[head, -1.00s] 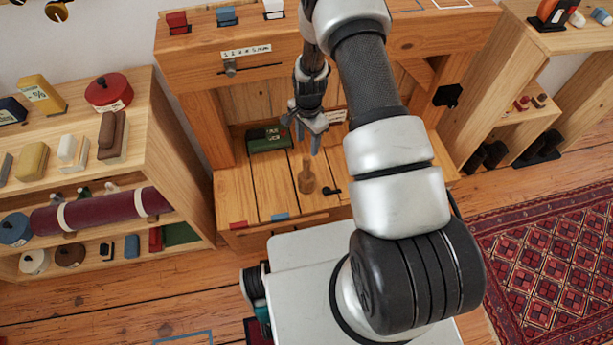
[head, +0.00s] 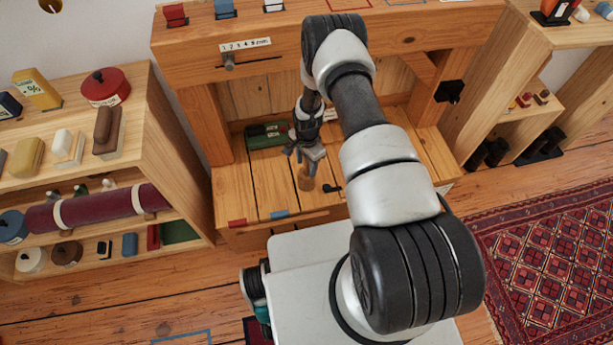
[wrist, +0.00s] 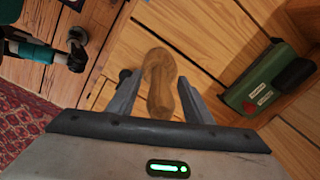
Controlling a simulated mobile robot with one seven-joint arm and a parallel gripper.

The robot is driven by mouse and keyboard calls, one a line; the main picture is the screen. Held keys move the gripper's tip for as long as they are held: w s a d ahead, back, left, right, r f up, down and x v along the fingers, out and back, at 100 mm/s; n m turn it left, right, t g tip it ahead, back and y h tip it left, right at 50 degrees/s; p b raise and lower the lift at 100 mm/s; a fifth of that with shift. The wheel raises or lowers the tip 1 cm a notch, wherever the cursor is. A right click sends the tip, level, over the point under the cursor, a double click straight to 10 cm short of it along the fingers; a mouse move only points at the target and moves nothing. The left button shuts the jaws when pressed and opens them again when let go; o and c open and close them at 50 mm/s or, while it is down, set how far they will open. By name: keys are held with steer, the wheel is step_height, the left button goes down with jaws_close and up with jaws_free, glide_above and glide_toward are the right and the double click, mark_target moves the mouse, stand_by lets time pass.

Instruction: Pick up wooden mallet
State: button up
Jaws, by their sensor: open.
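The wooden mallet (wrist: 160,80) stands on the plank surface of the wooden bench, seen from above in the wrist view. In the head view only the lower part of the mallet (head: 305,183) shows, below my gripper (head: 308,164). In the wrist view my gripper (wrist: 156,88) is open, with one finger on each side of the mallet. I cannot tell whether either finger touches it.
A green box (wrist: 263,84) with a dark top lies on the bench to the right in the wrist view. A small black knob (head: 332,188) sits just right of the mallet. The bench's upper beam (head: 270,55) rises behind. A shelf (head: 165,120) stands left.

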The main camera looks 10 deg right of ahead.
steer(key=shift+f, duration=0.4)
steer(key=shift+c, duration=0.4)
steer(key=c, duration=1)
steer(key=shift+c, duration=0.2)
steer(key=shift+r, duration=0.15)
